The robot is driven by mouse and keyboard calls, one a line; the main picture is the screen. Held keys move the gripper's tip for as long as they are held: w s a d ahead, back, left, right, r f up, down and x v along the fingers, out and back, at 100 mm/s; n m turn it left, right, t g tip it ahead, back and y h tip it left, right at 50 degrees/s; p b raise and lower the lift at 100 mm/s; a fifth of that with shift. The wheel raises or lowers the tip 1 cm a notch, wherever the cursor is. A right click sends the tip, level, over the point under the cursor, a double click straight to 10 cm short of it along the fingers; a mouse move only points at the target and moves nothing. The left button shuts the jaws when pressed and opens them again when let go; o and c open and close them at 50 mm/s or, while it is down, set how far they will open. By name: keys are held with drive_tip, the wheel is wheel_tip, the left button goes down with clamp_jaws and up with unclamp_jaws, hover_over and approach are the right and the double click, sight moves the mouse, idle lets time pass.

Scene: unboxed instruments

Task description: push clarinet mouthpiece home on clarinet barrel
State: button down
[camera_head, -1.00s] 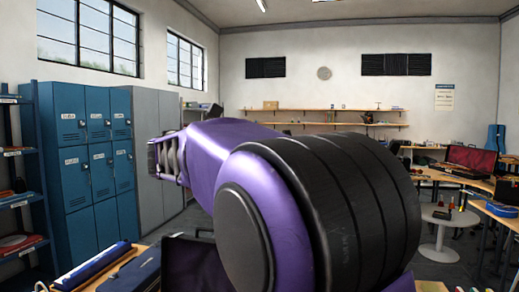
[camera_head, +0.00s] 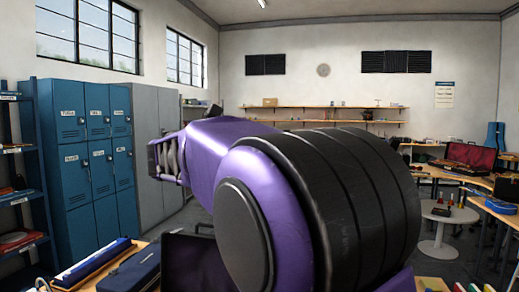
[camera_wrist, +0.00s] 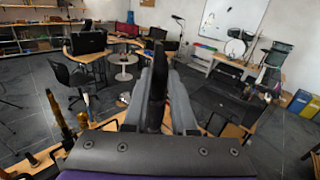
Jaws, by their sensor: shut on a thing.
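In the wrist view, my gripper (camera_wrist: 156,88) shows as two grey fingers closed on a long dark piece, which looks like the clarinet mouthpiece (camera_wrist: 156,85). The piece stands up between the fingers and points away from the camera. I cannot make out the clarinet barrel in either view, and no contact between the two pieces shows.
A wooden bench with a blue case (camera_head: 92,264) is at the lower left of the head view. Blue lockers (camera_head: 90,150) stand behind it. A round white table (camera_head: 440,212) stands at right. In the wrist view, a black chair (camera_wrist: 70,82) and open grey floor lie beyond the gripper.

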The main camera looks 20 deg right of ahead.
drive_tip(key=shift+f, duration=0.3)
drive_tip(key=c, duration=1)
unclamp_jaws()
drive_tip(key=shift+w, duration=0.1)
drive_tip(key=o, duration=0.4)
drive_tip(key=shift+r, duration=0.1)
drive_tip(key=shift+a+r, duration=0.1)
drive_tip(key=shift+s+a+p, duration=0.15)
drive_tip(key=shift+a+p, duration=0.15)
drive_tip(key=shift+a, duration=0.65)
drive_tip(key=shift+s+a+p, duration=0.2)
drive_tip(key=shift+a+p, duration=0.1)
drive_tip(key=shift+a, duration=0.65)
drive_tip(key=shift+s+a+p, duration=0.15)
drive_tip(key=shift+a+p, duration=0.15)
drive_tip(key=shift+a, duration=0.65)
